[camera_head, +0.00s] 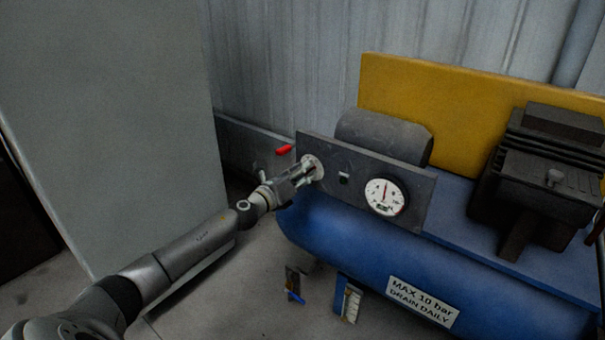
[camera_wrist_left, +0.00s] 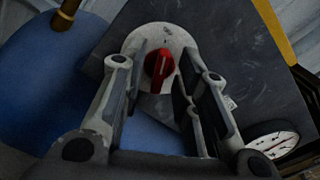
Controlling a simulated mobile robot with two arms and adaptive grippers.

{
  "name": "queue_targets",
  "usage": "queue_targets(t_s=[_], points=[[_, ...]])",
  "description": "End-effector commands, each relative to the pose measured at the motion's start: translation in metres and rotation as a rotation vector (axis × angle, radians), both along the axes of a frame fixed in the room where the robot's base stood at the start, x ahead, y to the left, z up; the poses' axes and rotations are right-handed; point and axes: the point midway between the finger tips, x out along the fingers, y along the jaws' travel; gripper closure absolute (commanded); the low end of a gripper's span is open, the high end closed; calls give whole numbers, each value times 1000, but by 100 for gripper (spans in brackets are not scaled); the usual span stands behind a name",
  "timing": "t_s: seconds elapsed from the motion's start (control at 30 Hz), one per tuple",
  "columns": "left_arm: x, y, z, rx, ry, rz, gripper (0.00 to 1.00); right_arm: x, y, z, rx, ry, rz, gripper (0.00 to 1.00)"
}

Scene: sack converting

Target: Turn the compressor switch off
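The compressor switch is a red knob (camera_wrist_left: 158,66) on a round pale plate (camera_wrist_left: 183,38), set in the dark panel (camera_head: 408,175) of the blue compressor (camera_head: 360,235). In the head view the knob is mostly hidden by my left gripper (camera_head: 308,172), which reaches the panel's left end. In the left wrist view my left gripper (camera_wrist_left: 157,85) is open. Its two fingers stand on either side of the red knob, with a gap visible on both sides. The knob's grip points roughly up and down in that view. My right gripper is not in view.
A pressure gauge (camera_head: 384,196) sits right of the switch on the panel. A red-handled part (camera_head: 284,150) shows behind my gripper. A dark motor block (camera_head: 545,180) and a yellow guard (camera_head: 450,100) stand at the right.

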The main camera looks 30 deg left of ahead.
Motion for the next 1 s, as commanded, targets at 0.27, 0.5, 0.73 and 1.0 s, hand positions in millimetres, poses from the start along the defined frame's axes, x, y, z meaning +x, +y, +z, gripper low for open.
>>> queue_targets(t_s=[0.27,0.5,0.73,1.0], points=[[0,0,0,2,0,0,70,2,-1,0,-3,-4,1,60],[-16,2,-2,3,3,2,70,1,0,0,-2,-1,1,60],[-45,4,-3,1,4,0,70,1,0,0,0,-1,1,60],[-77,6,-2,1,3,-1,70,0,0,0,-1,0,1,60]])
